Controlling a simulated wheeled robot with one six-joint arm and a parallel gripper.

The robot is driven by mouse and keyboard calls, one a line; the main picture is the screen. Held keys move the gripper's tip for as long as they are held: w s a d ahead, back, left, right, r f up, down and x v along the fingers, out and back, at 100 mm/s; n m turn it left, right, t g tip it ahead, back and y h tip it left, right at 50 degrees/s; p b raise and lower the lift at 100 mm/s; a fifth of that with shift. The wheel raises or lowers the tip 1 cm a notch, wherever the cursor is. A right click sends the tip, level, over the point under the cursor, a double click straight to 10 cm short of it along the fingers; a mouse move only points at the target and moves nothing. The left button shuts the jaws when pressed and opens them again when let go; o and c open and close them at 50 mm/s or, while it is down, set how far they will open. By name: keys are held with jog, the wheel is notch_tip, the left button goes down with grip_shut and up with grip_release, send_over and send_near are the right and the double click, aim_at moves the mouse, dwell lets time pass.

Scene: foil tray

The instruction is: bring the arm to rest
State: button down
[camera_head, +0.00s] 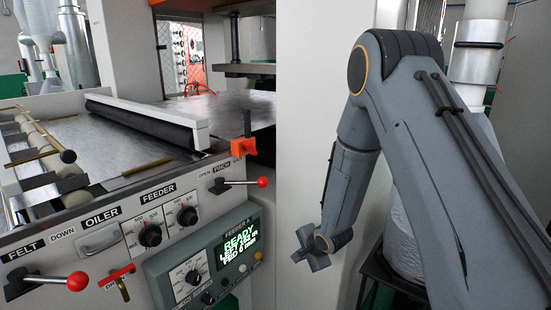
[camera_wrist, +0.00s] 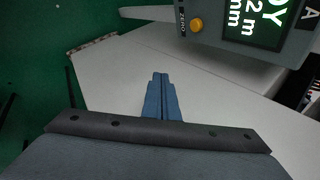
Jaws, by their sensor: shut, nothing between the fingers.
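My arm is folded on the right side of the head view, its elbow high and its forearm hanging down. My gripper (camera_head: 310,252) is at the lower end of the forearm, to the right of the machine's front panel and apart from it. In the wrist view, the two blue-grey fingers of my gripper (camera_wrist: 160,78) lie side by side, shut, with nothing between them. A pale grey surface lies beyond the fingertips.
The feeder machine's panel (camera_head: 155,205) has red-knobbed levers at left and upper right. Its lit display (camera_head: 238,245) reads READY; the wrist view shows part of it (camera_wrist: 262,18). A pale wall (camera_head: 300,130) stands behind my gripper. Green floor (camera_wrist: 30,70) shows at left.

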jog(key=s+d+r+n+g+h, duration=0.3)
jog(key=s+d+r+n, duration=0.4)
jog(key=s+d+r, duration=0.45)
jog(key=s+r+n+g, duration=0.1)
jog(key=s+r+n, duration=0.1)
jog(key=s, duration=0.7)
jog(key=s+r+n+g, duration=0.2)
jog(key=s+r+n, duration=0.1)
jog(key=s, duration=0.6)
jog(key=shift+s+d+r+n, duration=0.25)
jog(key=shift+d+r+n, duration=0.05)
jog(key=shift+r, duration=0.2)
